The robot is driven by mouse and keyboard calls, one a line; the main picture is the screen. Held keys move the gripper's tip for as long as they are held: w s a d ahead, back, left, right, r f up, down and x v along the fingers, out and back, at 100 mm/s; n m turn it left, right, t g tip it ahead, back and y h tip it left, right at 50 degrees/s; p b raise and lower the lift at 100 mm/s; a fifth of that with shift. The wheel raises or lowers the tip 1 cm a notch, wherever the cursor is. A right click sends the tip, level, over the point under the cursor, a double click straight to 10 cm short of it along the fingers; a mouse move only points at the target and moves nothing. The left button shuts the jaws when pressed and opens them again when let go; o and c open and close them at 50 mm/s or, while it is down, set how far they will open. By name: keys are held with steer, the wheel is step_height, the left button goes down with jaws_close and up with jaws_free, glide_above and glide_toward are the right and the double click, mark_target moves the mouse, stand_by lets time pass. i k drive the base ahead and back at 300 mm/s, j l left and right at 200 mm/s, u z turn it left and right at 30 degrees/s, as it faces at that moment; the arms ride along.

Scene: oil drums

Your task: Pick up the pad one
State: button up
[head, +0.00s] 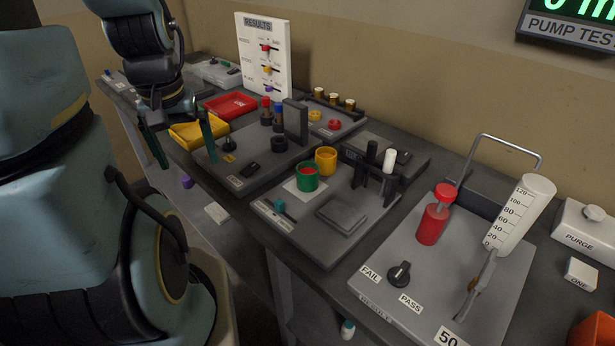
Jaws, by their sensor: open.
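A small white block marked "ONE" (582,274) lies on the dark bench at the far right, in front of the white PURGE box. This is the only thing I see with that word on it. My gripper (188,162) is at the left of the view, with its two dark green fingers spread apart and pointing down. It is empty, near the yellow tray at the bench's front edge, far to the left of the white block. My arm covers part of the left side.
A white PURGE box (586,230) stands behind the block. An orange object (595,331) is in front of it. A tall measuring cylinder (520,213), a red cylinder (433,221) and a wire handle rise to its left. Green and yellow cups (326,160) stand mid-bench.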

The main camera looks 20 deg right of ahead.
mark_target(578, 272)
steer(key=k+l+z, duration=0.5)
steer(key=k+l, duration=1.2)
steer(key=i+l, duration=0.35)
steer(key=l, duration=0.1)
